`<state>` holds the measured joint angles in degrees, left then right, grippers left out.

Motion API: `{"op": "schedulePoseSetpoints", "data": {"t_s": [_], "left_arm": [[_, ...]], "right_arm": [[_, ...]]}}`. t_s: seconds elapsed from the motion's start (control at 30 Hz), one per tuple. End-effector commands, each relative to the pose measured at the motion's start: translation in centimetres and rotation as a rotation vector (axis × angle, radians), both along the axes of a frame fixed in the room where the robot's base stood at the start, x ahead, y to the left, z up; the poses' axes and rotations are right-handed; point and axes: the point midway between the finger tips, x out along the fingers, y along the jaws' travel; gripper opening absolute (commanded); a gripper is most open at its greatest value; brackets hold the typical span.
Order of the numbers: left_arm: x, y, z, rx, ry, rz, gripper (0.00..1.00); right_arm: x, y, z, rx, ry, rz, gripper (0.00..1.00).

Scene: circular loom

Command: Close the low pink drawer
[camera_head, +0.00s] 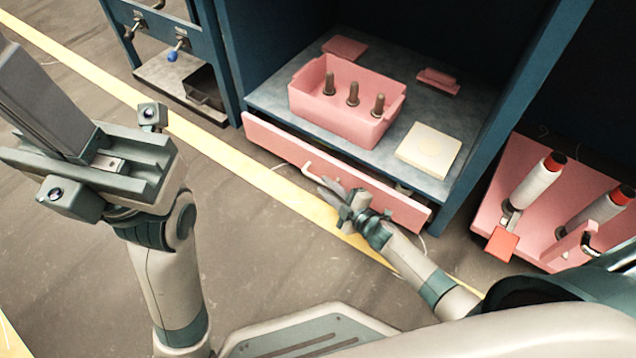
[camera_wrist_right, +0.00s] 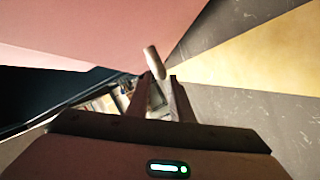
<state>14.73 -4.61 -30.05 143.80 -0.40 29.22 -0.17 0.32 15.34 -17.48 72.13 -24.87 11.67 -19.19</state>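The low pink drawer (camera_head: 270,143) is under the blue cabinet's grey shelf. It stands partly open, with a dark gap behind its front panel. Its pale bar handle (camera_head: 310,170) sticks out from the front. My right gripper (camera_head: 335,190) is at the handle, in front of the panel. In the right wrist view the fingers (camera_wrist_right: 160,78) are a little apart, and the handle's rounded end (camera_wrist_right: 152,60) is just beyond their tips. The drawer's pink front (camera_wrist_right: 90,30) fills the upper left there. My left gripper (camera_head: 45,95) is raised at the left, away from the drawer; its finger opening is unclear.
A pink bin (camera_head: 345,125) with several dark spindles and a cream block (camera_head: 428,150) sit on the shelf (camera_head: 272,98) above the drawer. A pink spool rack (camera_head: 490,215) stands at the right. A yellow stripe (camera_head: 240,175) crosses the open floor before the cabinet.

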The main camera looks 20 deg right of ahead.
Motion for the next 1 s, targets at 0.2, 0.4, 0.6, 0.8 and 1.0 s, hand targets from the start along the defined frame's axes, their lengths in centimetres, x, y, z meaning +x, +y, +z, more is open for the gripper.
{"op": "schedulePoseSetpoints", "data": {"t_s": [0.2, 0.4, 0.6, 0.8, 1.0], "left_arm": [[-0.8, -1.0, 0.2, 0.002, -0.040, -0.034, 0.00], [-1.3, -1.4, 0.5, 0.001, -0.060, -0.048, 0.00], [-1.3, -1.4, 0.6, 0.001, -0.064, -0.051, 0.00], [-1.3, -1.4, 0.6, 0.001, -0.064, -0.051, 0.00], [-1.3, -1.4, 0.6, 0.001, -0.064, -0.051, 0.00]], "right_arm": [[3.1, 1.1, -1.0, -0.001, -0.001, 0.000, 0.20], [4.4, 1.5, -1.1, 0.000, 0.000, 0.000, 0.20], [4.6, 1.6, -1.1, 0.000, 0.000, 0.000, 0.20], [4.6, 1.6, -1.1, 0.000, 0.000, 0.000, 0.10], [4.6, 1.6, -1.1, 0.000, 0.000, 0.000, 0.00]]}}
